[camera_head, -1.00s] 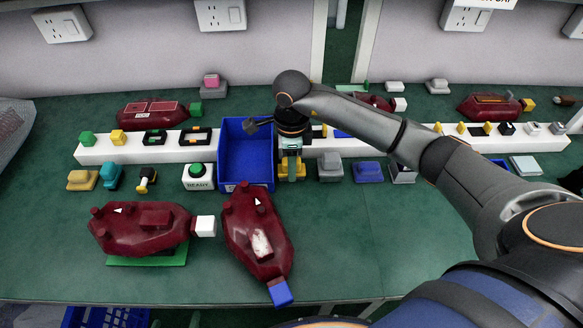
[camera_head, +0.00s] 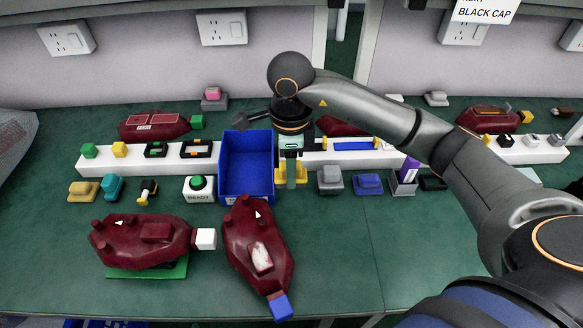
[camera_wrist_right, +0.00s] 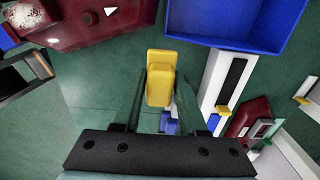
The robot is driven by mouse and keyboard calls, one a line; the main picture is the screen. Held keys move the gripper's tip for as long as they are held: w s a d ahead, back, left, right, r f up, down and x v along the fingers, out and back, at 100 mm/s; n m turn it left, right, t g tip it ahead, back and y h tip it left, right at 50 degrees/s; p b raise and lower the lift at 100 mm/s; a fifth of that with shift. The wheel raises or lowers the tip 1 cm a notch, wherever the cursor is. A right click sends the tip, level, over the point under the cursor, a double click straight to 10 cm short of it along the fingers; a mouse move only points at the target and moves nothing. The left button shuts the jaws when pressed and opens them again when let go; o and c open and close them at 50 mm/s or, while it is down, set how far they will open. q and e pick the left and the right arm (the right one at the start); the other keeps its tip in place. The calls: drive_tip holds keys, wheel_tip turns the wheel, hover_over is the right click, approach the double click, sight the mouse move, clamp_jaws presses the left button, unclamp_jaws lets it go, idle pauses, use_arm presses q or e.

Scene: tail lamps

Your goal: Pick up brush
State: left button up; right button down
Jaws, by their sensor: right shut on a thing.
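The yellow piece, which looks like the brush, has a yellow block with a smaller raised yellow part in the right wrist view (camera_wrist_right: 160,82). It is between the two fingers of my right gripper (camera_wrist_right: 160,105), which is shut on it. In the head view my right gripper (camera_head: 291,172) points down just right of the blue bin, and the yellow brush (camera_head: 302,174) shows partly behind its fingers. I cannot tell whether the brush touches the table. My left gripper is not in view.
An open blue bin (camera_head: 246,193) stands left of the gripper. Two dark red tail lamps (camera_head: 150,232) (camera_head: 245,225) lie in front. A white rail (camera_head: 345,160) runs behind. Grey (camera_head: 330,180) and blue (camera_head: 368,184) blocks sit to the right.

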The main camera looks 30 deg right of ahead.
drive_tip(key=s+a+r, duration=0.4)
drive_tip(key=s, duration=0.4)
drive_tip(key=shift+a+r, duration=0.15)
drive_tip(key=shift+a, duration=0.2)
drive_tip(key=c, duration=1)
unclamp_jaws()
drive_tip(key=shift+p, duration=0.35)
clamp_jaws()
